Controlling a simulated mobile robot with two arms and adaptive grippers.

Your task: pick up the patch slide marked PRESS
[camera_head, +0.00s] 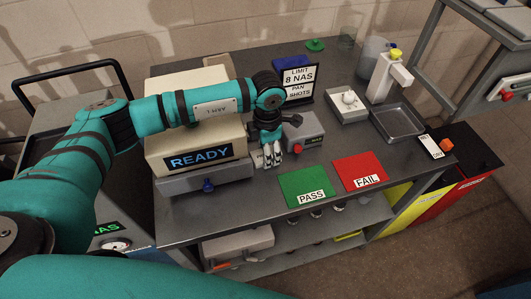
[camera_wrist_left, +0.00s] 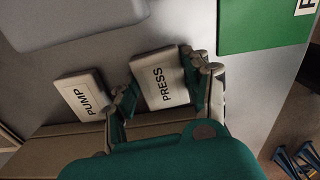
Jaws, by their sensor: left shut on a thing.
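In the left wrist view the patch slide marked PRESS (camera_wrist_left: 158,76) is a pale block with black letters. It lies between the two fingers of my left gripper (camera_wrist_left: 163,92), which are shut on its sides. A second pale slide marked PUMP (camera_wrist_left: 80,96) lies just left of it, beside the left finger. In the head view my left gripper (camera_head: 271,156) is low at the table's front part, between the READY box and the green mat. The slides are too small to make out there. My right gripper is not in view.
The READY display box (camera_head: 199,156) stands left of the gripper. A grey device with a red button (camera_head: 297,146) is close on its right. The green PASS mat (camera_head: 304,184) and red FAIL mat (camera_head: 358,170) lie further right. A grey tray (camera_head: 398,122) is at the right.

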